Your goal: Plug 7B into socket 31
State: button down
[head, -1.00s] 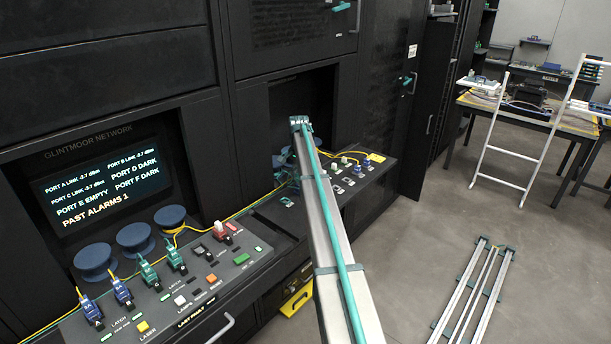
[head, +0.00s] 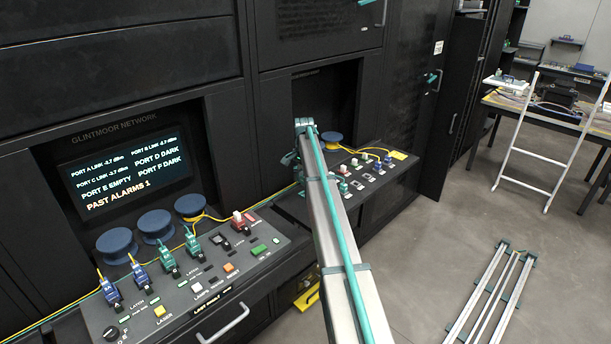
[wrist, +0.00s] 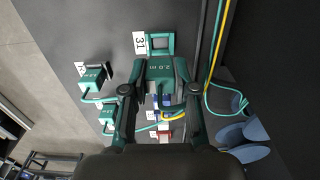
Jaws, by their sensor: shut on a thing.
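In the wrist view my gripper (wrist: 160,104) is shut on a teal plug (wrist: 162,71) held between its two fingers. Print on the plug's top is too small to read surely, so I cannot confirm 7B. Just beyond the plug is a teal-framed socket (wrist: 160,42) beside a white label "31" (wrist: 140,43). The plug's front is close to the frame or overlaps it; I cannot tell whether they touch. In the head view my arm covers most of the gripper, above the right console (head: 375,180).
Two other teal plugs (wrist: 93,78) (wrist: 107,114) with cables stand left of the gripper. A teal cable and a yellow cable (wrist: 217,45) run along the right. Blue spools (wrist: 242,132) sit lower right. The left console (head: 190,290) holds several plugs and buttons.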

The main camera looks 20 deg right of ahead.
jog(key=shift+f+b, duration=0.55)
jog(key=shift+f, duration=1.4)
jog(key=shift+f, duration=0.55)
dwell(0.4)
jog(key=c, duration=0.8)
grip_release()
jog(key=shift+r, duration=0.1)
notch_tip(320, 180, up, 12)
jog(key=shift+f, duration=0.1)
